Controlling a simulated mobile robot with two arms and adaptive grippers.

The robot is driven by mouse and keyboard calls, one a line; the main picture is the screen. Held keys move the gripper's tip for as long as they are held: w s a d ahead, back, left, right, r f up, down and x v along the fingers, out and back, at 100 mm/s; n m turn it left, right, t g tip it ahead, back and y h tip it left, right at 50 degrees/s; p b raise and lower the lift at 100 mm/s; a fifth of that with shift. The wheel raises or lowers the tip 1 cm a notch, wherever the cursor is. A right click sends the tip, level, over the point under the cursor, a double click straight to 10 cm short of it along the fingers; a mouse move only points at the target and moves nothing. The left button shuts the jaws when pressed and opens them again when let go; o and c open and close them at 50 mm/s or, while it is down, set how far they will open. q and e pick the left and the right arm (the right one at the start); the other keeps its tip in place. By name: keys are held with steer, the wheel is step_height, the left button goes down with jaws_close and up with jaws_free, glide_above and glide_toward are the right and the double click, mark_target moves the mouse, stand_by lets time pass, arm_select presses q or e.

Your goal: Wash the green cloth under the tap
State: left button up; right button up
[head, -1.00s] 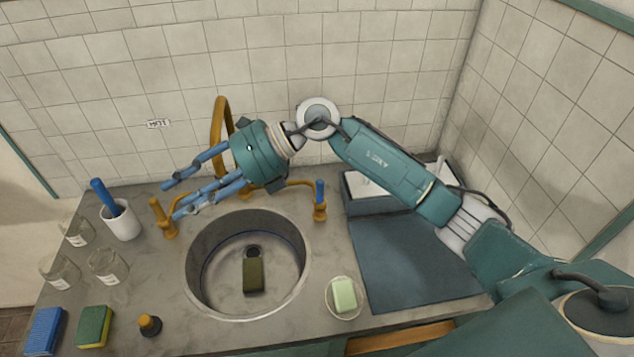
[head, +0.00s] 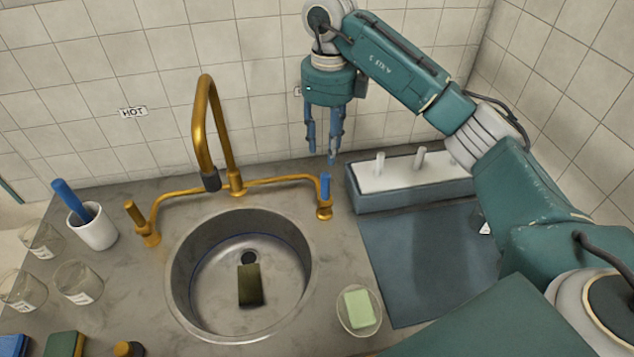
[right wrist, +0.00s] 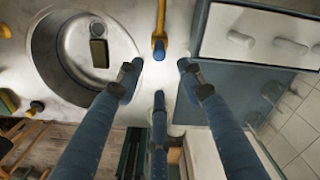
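A dark olive-green rectangle, seemingly the green cloth (head: 250,285), lies in the round steel sink (head: 178,290) by the drain. It also shows in the right wrist view (right wrist: 99,54). The brass tap (head: 203,130) arches over the sink's back; I see no stream from its spout. It has a brass left handle (head: 134,213) and a blue-topped right handle (head: 325,187). My right gripper (head: 325,150) points down above and behind the blue-topped handle. Its fingers are spread and empty in the right wrist view (right wrist: 158,84). My left gripper is not in view.
A soap dish (head: 360,310) with pale green soap stands right of the sink. A blue-grey tray with a white top (head: 400,172) stands behind a dark mat (head: 425,265). A white cup (head: 92,232), glass jars (head: 78,283) and sponges (head: 64,345) are at left.

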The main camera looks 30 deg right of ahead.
mark_target(326, 174)
steer(key=shift+w+f, duration=0.3)
steer(key=shift+f, duration=0.35)
steer(key=shift+w+f, duration=0.1)
steer(key=shift+f, duration=0.35)
steer(key=f, duration=0.2)
steer(key=f+p, duration=0.1)
steer(key=s+f+p, duration=0.1)
steer(key=f, duration=0.1)
steer(key=shift+f, duration=0.35)
step_height(326, 174, down, 4)
steer(key=shift+w+r+p, duration=0.15)
steer(key=shift+r+p, duration=0.05)
steer(key=shift+p, duration=0.4)
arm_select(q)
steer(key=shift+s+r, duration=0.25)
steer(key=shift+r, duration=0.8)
arm_select(e)
jaws_close()
